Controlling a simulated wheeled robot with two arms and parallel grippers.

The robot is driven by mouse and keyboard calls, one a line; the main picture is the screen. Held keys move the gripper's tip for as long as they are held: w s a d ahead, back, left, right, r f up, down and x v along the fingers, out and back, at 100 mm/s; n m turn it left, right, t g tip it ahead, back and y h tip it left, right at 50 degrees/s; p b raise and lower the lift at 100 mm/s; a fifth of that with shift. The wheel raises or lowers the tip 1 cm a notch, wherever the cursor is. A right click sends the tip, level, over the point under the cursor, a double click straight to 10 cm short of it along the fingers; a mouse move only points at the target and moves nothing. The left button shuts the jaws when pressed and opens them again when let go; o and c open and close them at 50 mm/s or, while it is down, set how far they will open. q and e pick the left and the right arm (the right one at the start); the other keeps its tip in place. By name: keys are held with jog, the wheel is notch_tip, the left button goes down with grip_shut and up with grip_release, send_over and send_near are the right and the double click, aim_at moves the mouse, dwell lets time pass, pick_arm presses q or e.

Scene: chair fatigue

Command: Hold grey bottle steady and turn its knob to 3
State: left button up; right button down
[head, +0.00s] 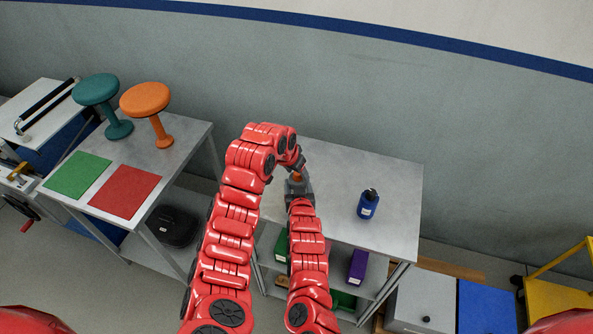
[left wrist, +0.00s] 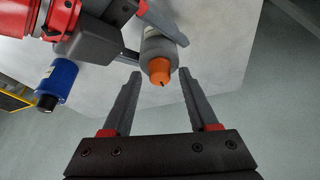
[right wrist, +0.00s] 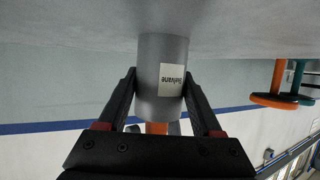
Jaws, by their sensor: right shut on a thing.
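The grey bottle (left wrist: 157,46) stands on the metal table with an orange knob (left wrist: 160,70) on top. A dark mark shows on the knob; I cannot read its setting. My right gripper (right wrist: 158,85) is shut on the bottle's body, a finger on each side, and the label faces its camera. My left gripper (left wrist: 158,76) is open above the bottle, its fingers on either side of the knob and apart from it. In the head view the bottle (head: 293,187) is mostly hidden by my arms.
A blue bottle (head: 368,204) with a dark top stands on the same table (head: 395,180), to the right. A side table at left holds teal (head: 97,90) and orange (head: 146,98) stools, plus green (head: 78,175) and red (head: 125,192) mats. The table's right part is mostly clear.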

pick_arm(q)
grip_shut()
jog(key=shift+m, duration=0.3)
jog(key=m, duration=0.2)
jog(key=m+g+h, duration=0.1)
jog(key=m, duration=0.2)
jog(key=shift+w+a+g+h, duration=0.2)
jog(key=shift+g+h, duration=0.1)
jog(key=m+g, duration=0.1)
jog(key=m, duration=0.2)
jog(key=m+g, duration=0.1)
jog(key=m, duration=0.2)
jog(key=shift+w+h, duration=0.15)
jog(key=shift+h, duration=0.15)
jog(key=shift+m, duration=0.3)
jog(key=shift+o, duration=0.9)
grip_release()
